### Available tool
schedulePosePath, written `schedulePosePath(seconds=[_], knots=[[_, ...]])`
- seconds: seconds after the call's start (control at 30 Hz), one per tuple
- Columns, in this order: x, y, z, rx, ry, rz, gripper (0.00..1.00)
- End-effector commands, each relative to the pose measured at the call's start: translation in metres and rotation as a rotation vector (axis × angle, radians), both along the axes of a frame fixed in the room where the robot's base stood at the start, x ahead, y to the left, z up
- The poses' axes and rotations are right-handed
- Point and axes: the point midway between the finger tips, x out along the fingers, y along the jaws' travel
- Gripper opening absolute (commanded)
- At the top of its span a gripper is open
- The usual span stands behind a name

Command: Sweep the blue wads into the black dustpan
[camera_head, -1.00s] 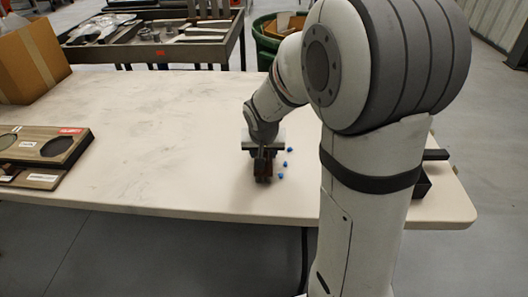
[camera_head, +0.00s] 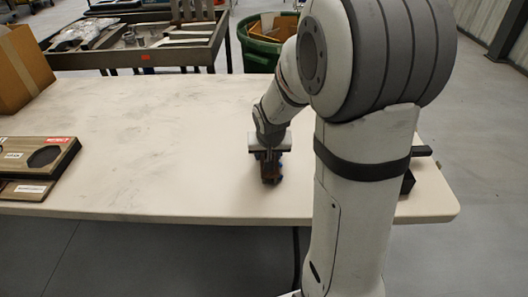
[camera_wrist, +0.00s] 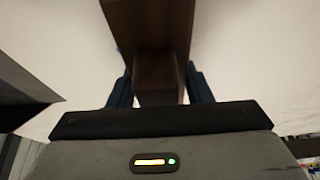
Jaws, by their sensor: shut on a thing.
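My gripper (camera_head: 268,157) is low over the table, its two dark fingers shut on a brown wooden brush. The brush (camera_head: 271,175) points down at the tabletop; in the wrist view its brown block (camera_wrist: 150,25) runs up between the fingers. The bristles are not clear in either view. The blue wads are almost wholly hidden behind the gripper and brush; only a faint hint of blue shows at their right side. The black dustpan (camera_head: 407,183) is at the table's right end, mostly hidden behind my arm, with a dark part sticking out to the right.
The white table (camera_head: 150,150) is clear between the brush and the brown sign boards (camera_head: 38,160) at left. A cardboard box (camera_head: 22,70) stands at the back left. Behind the table are a grey cart (camera_head: 150,55) and a green bin (camera_head: 262,55).

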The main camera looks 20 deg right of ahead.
Motion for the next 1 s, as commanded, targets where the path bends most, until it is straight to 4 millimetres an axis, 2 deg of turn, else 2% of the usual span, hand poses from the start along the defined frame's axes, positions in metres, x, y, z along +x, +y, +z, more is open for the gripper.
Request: schedulePosePath(seconds=[0.17, 0.7, 1.0], knots=[[-0.001, -0.006, 0.001, 0.0, 0.001, 0.0, 0.27], [-0.011, -0.042, 0.001, 0.001, 0.002, -0.001, 0.27], [-0.013, -0.05, 0.001, 0.0, 0.0, 0.0, 0.27]])
